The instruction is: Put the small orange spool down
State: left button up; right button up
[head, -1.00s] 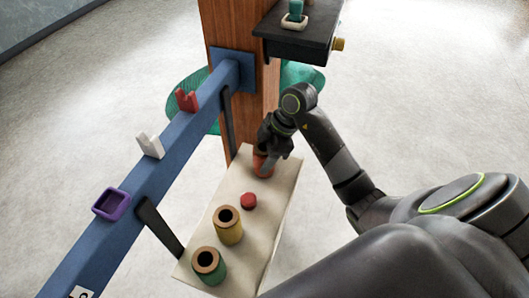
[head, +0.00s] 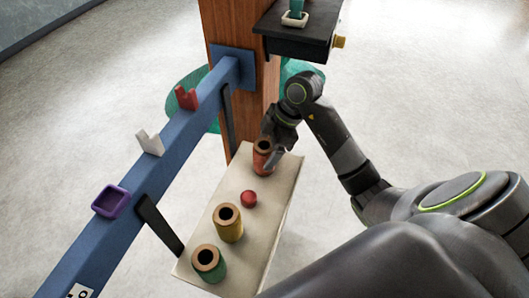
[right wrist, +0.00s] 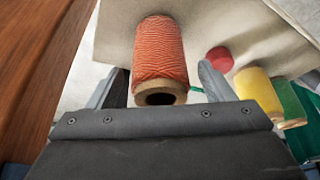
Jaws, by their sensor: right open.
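The small orange spool (head: 263,157) stands upright at the far end of the cream shelf (head: 275,205). My right gripper (head: 281,156) is beside it in the head view. In the right wrist view the spool (right wrist: 160,58) lies between the two spread fingers (right wrist: 163,90), with a gap on each side. The gripper is open and the spool rests on the shelf. My left gripper is not in view.
A blue beam (head: 170,150) with holders runs at left. A wooden post (head: 236,110) and a dark ledge (head: 300,35) stand behind.

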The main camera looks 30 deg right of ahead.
jog(key=shift+v, duration=2.7)
